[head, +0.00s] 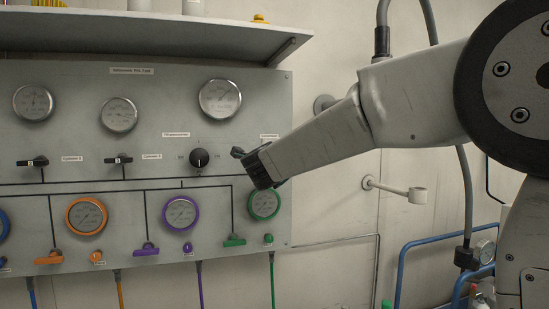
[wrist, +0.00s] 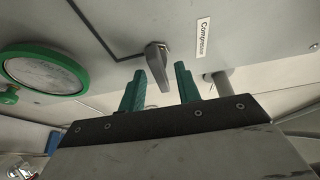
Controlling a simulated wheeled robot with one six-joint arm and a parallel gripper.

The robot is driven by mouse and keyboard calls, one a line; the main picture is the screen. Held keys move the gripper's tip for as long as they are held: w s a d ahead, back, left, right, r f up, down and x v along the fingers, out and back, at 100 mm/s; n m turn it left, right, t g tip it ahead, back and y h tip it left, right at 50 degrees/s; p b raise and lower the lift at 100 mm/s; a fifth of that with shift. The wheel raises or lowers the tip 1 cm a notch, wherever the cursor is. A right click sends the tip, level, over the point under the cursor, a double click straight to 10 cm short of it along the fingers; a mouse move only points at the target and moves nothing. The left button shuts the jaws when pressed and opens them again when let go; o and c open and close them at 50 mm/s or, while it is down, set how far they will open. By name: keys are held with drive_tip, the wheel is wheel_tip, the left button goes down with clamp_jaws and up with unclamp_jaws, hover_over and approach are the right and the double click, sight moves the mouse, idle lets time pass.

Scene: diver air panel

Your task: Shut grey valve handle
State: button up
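The grey valve handle (wrist: 156,62) sits on the panel beside the "Compressor" label (wrist: 203,37) in the wrist view. It is a short tapered lever that points out between my fingers. My gripper (wrist: 161,70) is open, with one green finger on each side of the handle and a visible gap to each. In the head view my gripper (head: 250,160) is at the panel's right part, below the compressor label. There the handle is hard to tell apart from the dark gripper tip.
A green-rimmed gauge (head: 264,204) is just below my gripper. A black knob (head: 199,159) is to its left. Black valve handles (head: 118,161) and coloured handles line the panel. A shelf (head: 150,32) overhangs it. A white wall bracket (head: 395,190) is to the right.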

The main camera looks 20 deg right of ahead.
drive_tip(key=v, duration=0.6)
drive_tip(key=shift+s, duration=0.2)
drive_tip(key=shift+a+y, duration=0.15)
drive_tip(key=shift+y, duration=0.15)
